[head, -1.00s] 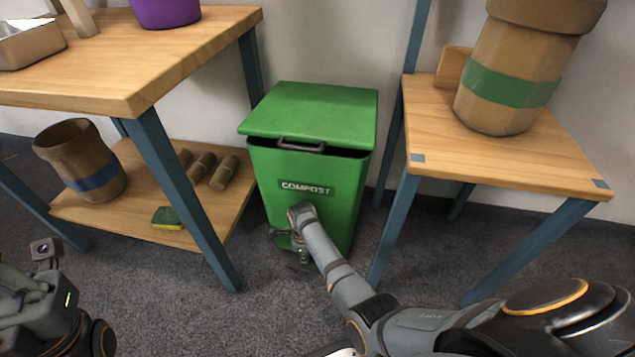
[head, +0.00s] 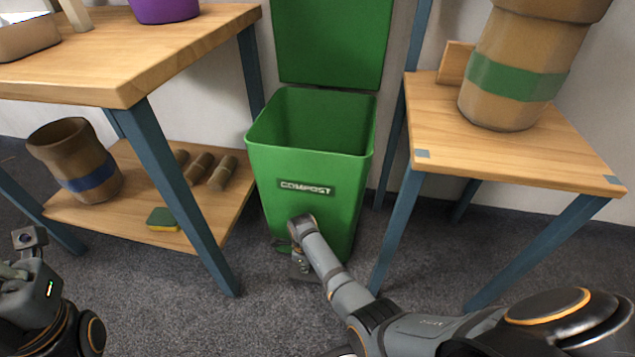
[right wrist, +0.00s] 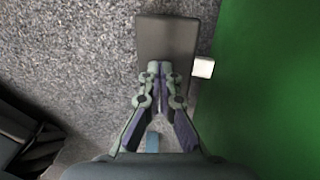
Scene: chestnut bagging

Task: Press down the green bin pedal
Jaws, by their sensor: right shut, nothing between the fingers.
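The green compost bin (head: 310,165) stands on the floor between two tables, its lid (head: 332,40) raised and its top open. It also fills the right side of the right wrist view (right wrist: 270,90). The pedal, a flat dark grey plate (right wrist: 168,38), lies beside the bin's green wall in the right wrist view. My right gripper (right wrist: 158,68) is shut and empty, its fingertips over the pedal's near end. In the head view my right wrist (head: 302,228) is low at the bin's front and hides part of it. My left arm (head: 40,300) shows at the lower left; its finger opening is unclear.
A wooden table with a lower shelf (head: 150,225) is left of the bin. A smaller table (head: 440,135) with a green-banded pot (head: 510,85) is to the right. Their blue legs stand close to the bin. Grey carpet is clear in front.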

